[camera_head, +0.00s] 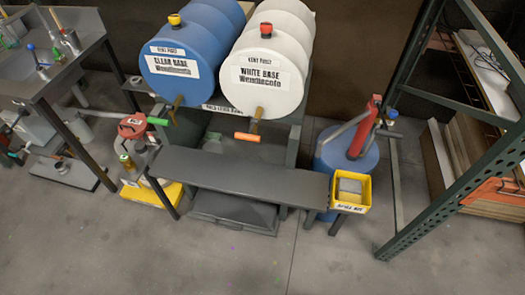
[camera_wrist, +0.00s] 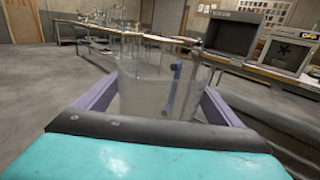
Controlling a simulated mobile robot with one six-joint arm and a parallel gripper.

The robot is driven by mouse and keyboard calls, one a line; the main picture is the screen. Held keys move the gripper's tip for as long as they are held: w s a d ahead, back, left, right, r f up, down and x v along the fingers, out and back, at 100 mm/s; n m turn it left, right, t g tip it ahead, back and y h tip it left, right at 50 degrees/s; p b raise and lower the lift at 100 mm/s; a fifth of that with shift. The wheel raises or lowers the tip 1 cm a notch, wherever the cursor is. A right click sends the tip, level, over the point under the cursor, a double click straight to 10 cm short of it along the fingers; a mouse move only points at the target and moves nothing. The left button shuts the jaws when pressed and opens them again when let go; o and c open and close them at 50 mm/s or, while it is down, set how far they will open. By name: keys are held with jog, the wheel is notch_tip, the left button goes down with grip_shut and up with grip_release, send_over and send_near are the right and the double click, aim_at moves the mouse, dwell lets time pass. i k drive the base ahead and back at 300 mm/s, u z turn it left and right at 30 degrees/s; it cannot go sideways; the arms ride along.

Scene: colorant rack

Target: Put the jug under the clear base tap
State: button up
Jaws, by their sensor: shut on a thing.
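A clear, see-through jug (camera_wrist: 140,92) stands between the purple fingers of my gripper (camera_wrist: 160,102) in the wrist view. The gripper is shut on it. A blue upright shape shows at the jug; I cannot tell whether it is part of it. In the head view, the clear base drum (camera_head: 205,45) is blue and lies on its side. Its brass tap (camera_head: 176,108) has a green handle (camera_head: 157,121) and hangs over the shelf side. The jug and my gripper are not seen in the head view.
The white base drum (camera_head: 268,75) lies to the right, its tap with an orange handle (camera_head: 247,137). A bare grey shelf (camera_head: 240,178) runs below. A yellow spill box (camera_head: 350,192) sits at its right end. A green rack post (camera_head: 450,150) stands right. Front floor is clear.

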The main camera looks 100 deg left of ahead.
aim_at(192, 161)
jog(key=u, duration=0.3)
jog(key=k, duration=0.2)
jog(key=u, duration=3.4)
jog(key=k, duration=0.15)
jog(key=u, duration=1.1)
